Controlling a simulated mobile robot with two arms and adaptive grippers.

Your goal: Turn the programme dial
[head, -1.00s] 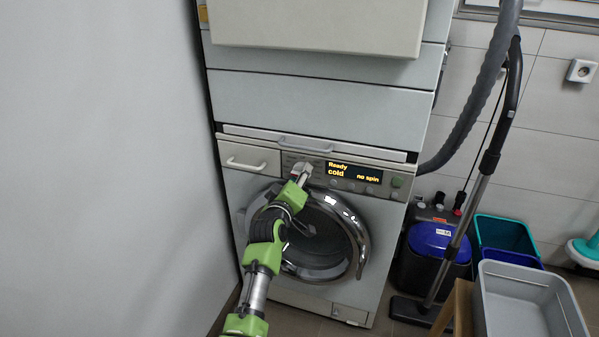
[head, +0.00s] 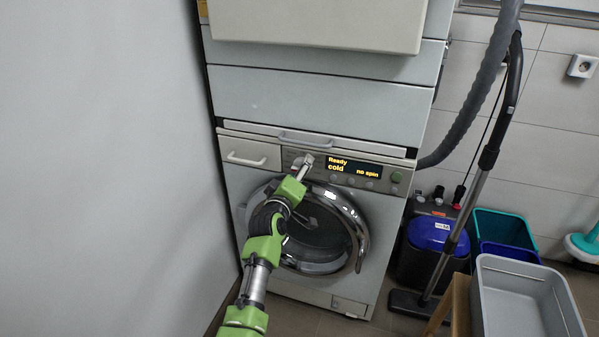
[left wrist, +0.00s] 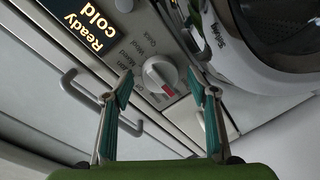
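The programme dial (left wrist: 160,76) is a round white knob with a red mark, on the washer's control panel among printed programme words. My left gripper (left wrist: 160,84) is open in the left wrist view, with one teal finger on each side of the dial. I cannot tell whether the fingertips touch it. In the head view my left gripper (head: 303,165) is at the panel, just left of the display, and hides most of the dial. The display (head: 354,168) reads "Ready", "cold", "no spin"; part of it also shows in the left wrist view (left wrist: 82,22). My right gripper is not in view.
The detergent drawer (head: 249,154) is left of the dial and the round door (head: 335,240) is below it. A handle (head: 305,141) runs above the panel. A vacuum tube (head: 480,175), blue-lidded bin (head: 433,235) and grey crate (head: 520,300) stand at right.

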